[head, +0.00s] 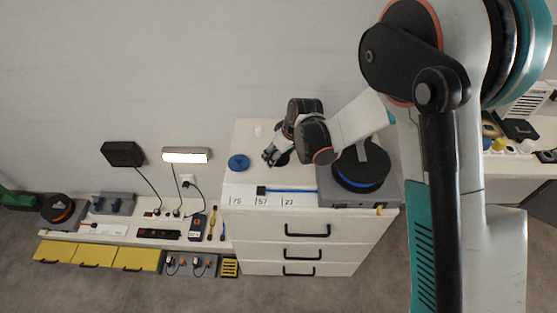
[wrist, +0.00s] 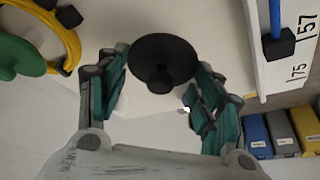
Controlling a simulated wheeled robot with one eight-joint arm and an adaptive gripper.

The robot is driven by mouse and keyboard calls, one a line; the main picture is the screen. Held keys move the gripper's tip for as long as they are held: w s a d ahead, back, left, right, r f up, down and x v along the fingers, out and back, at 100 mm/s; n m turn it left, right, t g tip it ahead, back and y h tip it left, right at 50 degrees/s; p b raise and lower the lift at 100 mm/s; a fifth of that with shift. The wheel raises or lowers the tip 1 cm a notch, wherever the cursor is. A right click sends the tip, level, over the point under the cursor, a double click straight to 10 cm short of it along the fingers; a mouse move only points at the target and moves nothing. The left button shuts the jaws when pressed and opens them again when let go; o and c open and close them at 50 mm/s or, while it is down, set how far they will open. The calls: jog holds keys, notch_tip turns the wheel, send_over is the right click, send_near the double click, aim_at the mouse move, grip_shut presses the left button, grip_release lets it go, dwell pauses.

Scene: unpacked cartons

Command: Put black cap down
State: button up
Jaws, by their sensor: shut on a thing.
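The black cap (wrist: 163,62) is a dark round disc with a knob. In the wrist view it sits between the two fingers of my gripper (wrist: 157,85), which is shut on it. In the head view my gripper (head: 272,158) is over the white top of the drawer cabinet (head: 240,140), and the dark cap (head: 284,158) shows partly beside the fingers. I cannot tell whether the cap touches the surface.
A blue disc (head: 238,162) lies left of my gripper. A blue bar with a black end (head: 290,191) lies at the front by the numbers. A grey unit with a black round top (head: 360,168) stands right. A small white cylinder (head: 257,130) stands behind.

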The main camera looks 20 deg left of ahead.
jog(key=shift+f+b, duration=0.35)
jog(key=shift+f, duration=1.05)
jog(key=shift+f, duration=0.1)
jog(key=o, duration=0.8)
jog(key=shift+o, duration=0.2)
jog(key=p+v, duration=0.4)
jog(key=v, duration=0.8)
